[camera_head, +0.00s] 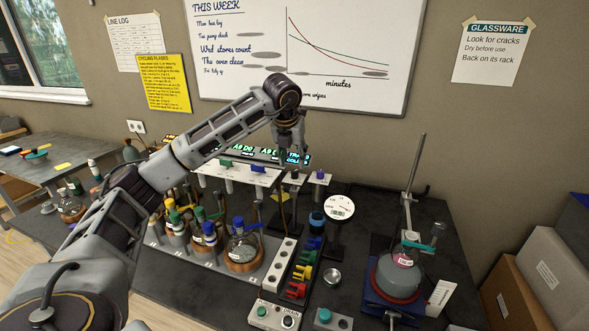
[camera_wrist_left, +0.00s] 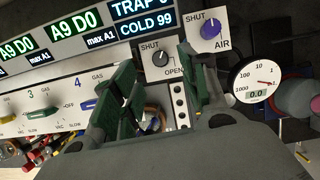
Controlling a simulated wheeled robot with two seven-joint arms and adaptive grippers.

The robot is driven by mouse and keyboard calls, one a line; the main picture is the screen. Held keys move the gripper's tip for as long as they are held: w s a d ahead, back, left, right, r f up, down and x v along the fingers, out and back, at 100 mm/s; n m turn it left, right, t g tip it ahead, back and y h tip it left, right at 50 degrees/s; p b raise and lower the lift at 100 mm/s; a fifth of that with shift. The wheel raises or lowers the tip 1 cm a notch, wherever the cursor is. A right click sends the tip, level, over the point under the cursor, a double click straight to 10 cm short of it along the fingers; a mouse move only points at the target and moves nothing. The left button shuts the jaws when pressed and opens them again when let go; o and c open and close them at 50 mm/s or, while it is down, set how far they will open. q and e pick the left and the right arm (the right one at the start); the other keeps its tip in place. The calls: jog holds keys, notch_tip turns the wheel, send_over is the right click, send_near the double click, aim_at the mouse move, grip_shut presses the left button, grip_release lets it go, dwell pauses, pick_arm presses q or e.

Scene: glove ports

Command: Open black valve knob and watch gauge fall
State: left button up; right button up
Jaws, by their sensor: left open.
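My left gripper (camera_head: 291,143) hangs over the back of the bench, in front of the lit display strip. In the left wrist view its green-padded fingers (camera_wrist_left: 158,88) are apart, with nothing between the pads. The black valve knob (camera_wrist_left: 160,58), labelled SHUT and OPEN, shows just beyond the gap between the fingers; contact is not visible. In the head view the black knob (camera_head: 295,175) is below the gripper. The round white gauge (camera_head: 339,207) stands to the right; in the wrist view the gauge (camera_wrist_left: 256,80) has a red needle and reads 0.0.
A blue-purple AIR knob (camera_wrist_left: 210,28) is right beside the black knob. Several flasks with coloured caps, including a round flask (camera_head: 243,250), stand below my left arm. A flask on a stand (camera_head: 398,275) is at the right. A white socket strip (camera_head: 281,264) lies between.

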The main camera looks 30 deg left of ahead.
aim_at(295, 171)
pick_arm(q)
jog(key=shift+p+x, duration=0.35)
jog(key=shift+x, duration=2.8)
grip_shut()
